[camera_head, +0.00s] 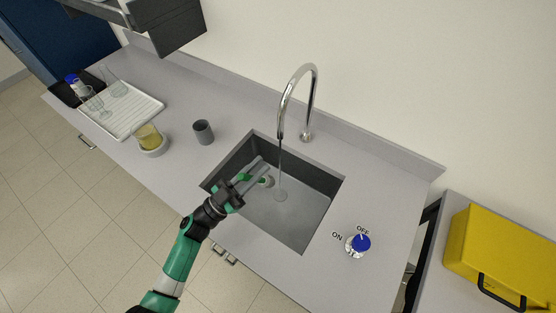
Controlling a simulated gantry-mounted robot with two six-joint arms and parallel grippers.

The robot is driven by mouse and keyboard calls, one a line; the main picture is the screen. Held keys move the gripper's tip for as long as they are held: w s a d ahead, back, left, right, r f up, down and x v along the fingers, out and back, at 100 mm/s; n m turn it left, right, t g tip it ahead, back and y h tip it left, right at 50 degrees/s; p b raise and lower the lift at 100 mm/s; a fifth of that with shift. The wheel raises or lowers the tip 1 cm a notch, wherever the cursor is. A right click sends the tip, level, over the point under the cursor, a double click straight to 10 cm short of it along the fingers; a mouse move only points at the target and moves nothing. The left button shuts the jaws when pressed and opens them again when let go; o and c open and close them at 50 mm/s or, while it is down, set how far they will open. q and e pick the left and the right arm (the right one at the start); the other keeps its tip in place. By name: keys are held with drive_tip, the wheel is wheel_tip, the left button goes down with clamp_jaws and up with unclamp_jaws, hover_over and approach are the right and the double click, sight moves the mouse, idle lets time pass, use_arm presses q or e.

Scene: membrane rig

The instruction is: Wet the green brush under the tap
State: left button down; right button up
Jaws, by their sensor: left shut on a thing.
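The tap (313,92) is a tall chrome gooseneck behind the sink, and a thin stream of water (281,165) falls from its spout into the grey sink (303,226). My left gripper (262,170) reaches over the sink from the front left. It is shut on the green brush (243,178), which is partly hidden by the fingers. The brush's pale head (268,181) shows just left of the stream; I cannot tell whether water touches it. The blue tap knob (361,242) sits right of the sink between ON and OFF labels. My right gripper is not in view.
A grey cup (203,132) stands left of the sink. Beyond it are a beaker of yellow liquid (149,137) on a round base and a white drying tray (122,118) with glassware. A yellow case (492,252) is at far right. The counter around the knob is clear.

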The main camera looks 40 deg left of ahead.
sight(242, 176)
use_arm(q)
drive_tip(key=s+r+p, duration=0.4)
drive_tip(key=p, duration=0.1)
drive_tip(key=shift+s+d+p, duration=0.15)
drive_tip(key=shift+p, duration=0.25)
drive_tip(key=shift+s+r, duration=0.1)
drive_tip(key=shift+s, duration=0.15)
